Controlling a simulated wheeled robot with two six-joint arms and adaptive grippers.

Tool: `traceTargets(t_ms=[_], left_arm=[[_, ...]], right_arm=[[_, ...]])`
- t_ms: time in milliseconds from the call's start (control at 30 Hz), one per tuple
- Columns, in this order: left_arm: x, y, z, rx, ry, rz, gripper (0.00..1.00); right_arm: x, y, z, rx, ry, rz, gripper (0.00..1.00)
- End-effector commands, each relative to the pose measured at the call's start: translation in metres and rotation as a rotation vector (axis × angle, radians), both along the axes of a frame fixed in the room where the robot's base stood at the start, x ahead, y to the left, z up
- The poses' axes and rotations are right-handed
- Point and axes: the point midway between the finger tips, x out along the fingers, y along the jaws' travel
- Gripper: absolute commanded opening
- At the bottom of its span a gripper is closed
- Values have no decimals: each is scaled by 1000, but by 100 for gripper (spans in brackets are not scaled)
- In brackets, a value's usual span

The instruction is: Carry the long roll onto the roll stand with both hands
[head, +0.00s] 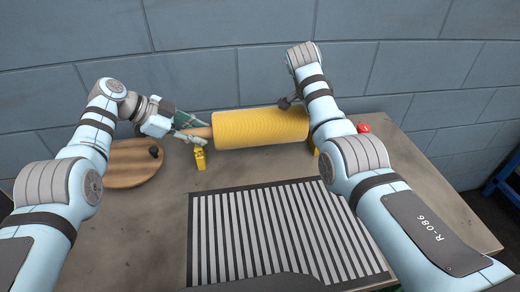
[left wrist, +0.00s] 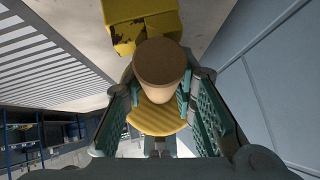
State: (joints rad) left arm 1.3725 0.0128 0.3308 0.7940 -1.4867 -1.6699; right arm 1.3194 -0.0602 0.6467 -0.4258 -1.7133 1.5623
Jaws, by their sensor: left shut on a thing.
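The long yellow roll (head: 260,128) lies crosswise near the back of the table, with a wooden core end (head: 203,132) sticking out at its left. My left gripper (head: 190,131) is shut on that core end. In the left wrist view the fingers flank the round core end (left wrist: 162,65). A yellow roll stand post (head: 200,159) is just below the core; it also shows in the left wrist view (left wrist: 145,25). I cannot tell whether core and post touch. Another yellow stand part (head: 315,147) shows beside my right arm. That arm hides the roll's right end and most of my right gripper.
A round wooden board (head: 130,170) with a dark knob (head: 154,151) lies at left. A black and white striped panel (head: 280,230) covers the front middle. A red object (head: 364,128) sits behind my right arm. A block wall (head: 220,75) is close behind the table.

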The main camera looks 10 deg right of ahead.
Motion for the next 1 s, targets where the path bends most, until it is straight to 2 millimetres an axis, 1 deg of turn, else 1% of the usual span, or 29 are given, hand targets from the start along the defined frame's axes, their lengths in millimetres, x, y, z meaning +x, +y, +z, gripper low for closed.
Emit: traceTargets(t_ms=[333,367,400,467,1000], left_arm=[[-1,-1,-1,-2,1,-6,0],[-1,-1,-2,-1,3,-6,30],[-1,-1,-1,-1,2,-5,36],[-1,-1,-1,-1,1,-5,45],[0,2,1,-1,-1,0,45]], right_arm=[[1,0,0,0,-5,-2,0],[0,0,-1,1,-3,-2,29],[0,0,-1,1,-3,-2,36],[0,0,-1,1,-3,-2,45],[0,0,-2,0,0,-1,45]])
